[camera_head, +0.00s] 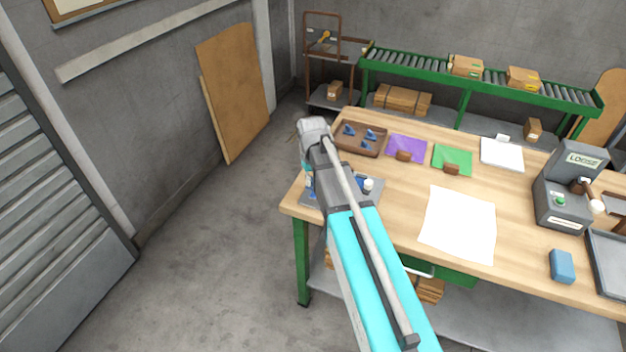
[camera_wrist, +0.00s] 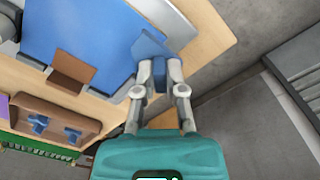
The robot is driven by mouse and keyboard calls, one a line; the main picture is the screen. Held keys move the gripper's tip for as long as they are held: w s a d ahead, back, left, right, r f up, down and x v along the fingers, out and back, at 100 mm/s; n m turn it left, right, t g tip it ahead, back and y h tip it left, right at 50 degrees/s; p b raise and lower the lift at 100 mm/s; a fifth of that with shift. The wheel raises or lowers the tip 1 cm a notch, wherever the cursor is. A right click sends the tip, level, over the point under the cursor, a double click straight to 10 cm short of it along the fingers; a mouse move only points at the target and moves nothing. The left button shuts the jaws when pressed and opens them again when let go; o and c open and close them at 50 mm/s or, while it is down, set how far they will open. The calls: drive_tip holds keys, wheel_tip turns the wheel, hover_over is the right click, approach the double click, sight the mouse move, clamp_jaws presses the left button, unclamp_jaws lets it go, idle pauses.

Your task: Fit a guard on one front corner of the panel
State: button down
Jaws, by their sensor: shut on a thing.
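My gripper (camera_wrist: 159,72) is shut on a small blue corner guard (camera_wrist: 149,48) at its fingertips. The guard is at the near right corner of the blue panel (camera_wrist: 80,28) in the wrist view; whether it is seated or only beside the corner I cannot tell. The panel lies on a grey plate (camera_wrist: 170,18) at the table's left end. A brown block (camera_wrist: 70,72) is at the panel's edge. In the head view my arm hides most of the panel and the gripper.
Purple (camera_head: 407,146) and green (camera_head: 453,157) sheets with brown blocks lie right of the tray. A white sheet (camera_head: 458,224), a blue block (camera_head: 562,265) and a grey machine (camera_head: 563,203) are farther right. The table's left edge is close to my gripper, with open floor beyond.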

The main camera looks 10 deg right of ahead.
sight(314, 196)
drive_tip(key=shift+f+b, duration=1.65)
drive_tip(key=shift+f, duration=0.25)
drive_tip(key=shift+f+b, duration=0.6)
drive_tip(key=shift+f, duration=0.05)
idle(1.5)
drive_tip(key=shift+d, duration=0.25)
idle(0.5)
idle(0.4)
drive_tip(key=c, duration=0.6)
unclamp_jaws()
drive_tip(key=shift+c, duration=0.2)
drive_tip(key=o, duration=0.5)
drive_tip(key=shift+r, duration=0.1)
